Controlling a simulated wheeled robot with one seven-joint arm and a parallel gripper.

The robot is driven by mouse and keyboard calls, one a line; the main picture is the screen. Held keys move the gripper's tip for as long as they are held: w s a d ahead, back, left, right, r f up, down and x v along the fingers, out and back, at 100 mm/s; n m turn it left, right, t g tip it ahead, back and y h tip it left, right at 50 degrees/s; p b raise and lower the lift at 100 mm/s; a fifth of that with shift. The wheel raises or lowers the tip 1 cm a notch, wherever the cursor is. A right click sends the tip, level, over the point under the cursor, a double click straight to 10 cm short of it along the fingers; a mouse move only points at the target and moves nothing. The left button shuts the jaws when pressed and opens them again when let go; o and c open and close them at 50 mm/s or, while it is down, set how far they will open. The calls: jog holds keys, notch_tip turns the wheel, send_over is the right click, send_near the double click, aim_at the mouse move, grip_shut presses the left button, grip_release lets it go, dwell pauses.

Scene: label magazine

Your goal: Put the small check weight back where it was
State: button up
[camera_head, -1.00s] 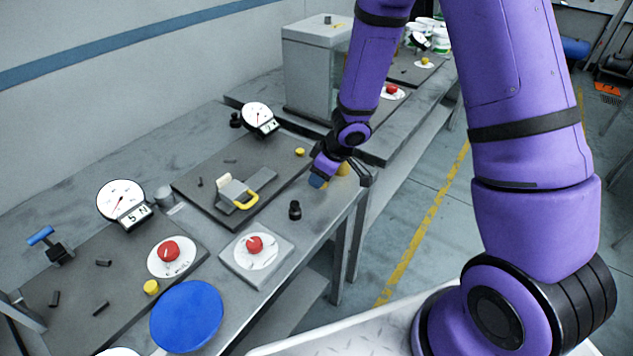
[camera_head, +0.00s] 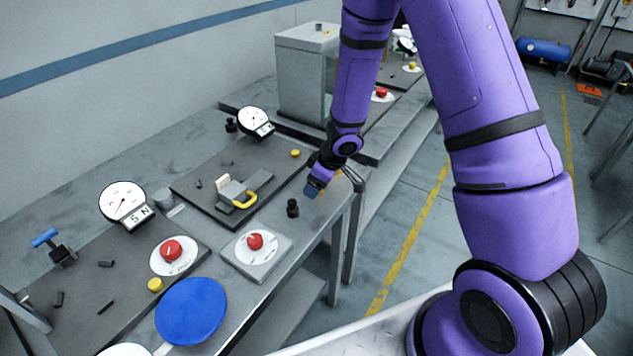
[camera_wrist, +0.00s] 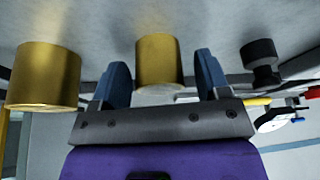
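My gripper (camera_head: 312,190) is low over the right end of the near bench. In the wrist view its two blue fingers (camera_wrist: 162,82) are apart, with a brass cylinder (camera_wrist: 159,62) between them and gaps showing on both sides. A second brass cylinder (camera_wrist: 44,76), larger in view, stands outside the fingers to the left. A small black knobbed weight (camera_wrist: 262,62) is to the right; a black weight (camera_head: 292,208) stands on the bench left of my gripper in the head view. My gripper mostly hides the brass cylinders there. Which piece is the check weight, I cannot tell.
A dark plate (camera_head: 205,203) carries a grey fixture with a yellow handle (camera_head: 244,201). A red knob unit (camera_head: 256,243), a blue disc (camera_head: 190,311) and a dial gauge (camera_head: 256,123) stand nearby. A grey box (camera_head: 303,70) is behind. The bench edge is close to my gripper.

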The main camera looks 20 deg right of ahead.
jog(key=shift+r, duration=0.15)
jog(key=v, duration=1.2)
jog(key=s+d+r+m+t+h, duration=0.1)
jog(key=d+r+m+t+h, duration=0.25)
jog(key=r, duration=0.65)
jog(key=s+d+r+m+t+h, duration=0.2)
jog(key=d+r, duration=0.2)
jog(key=r, duration=0.6)
jog(key=s+d+r+m+g, duration=0.2)
jog(key=s+r+m, duration=0.3)
jog(key=s, duration=0.6)
jog(key=s+a+r+n+g+y, duration=0.1)
jog(key=s+a, duration=0.5)
jog(key=s, duration=0.6)
jog(key=shift+s+r+y, duration=0.15)
jog(key=shift+r+y, duration=0.3)
jog(key=shift+y, duration=0.2)
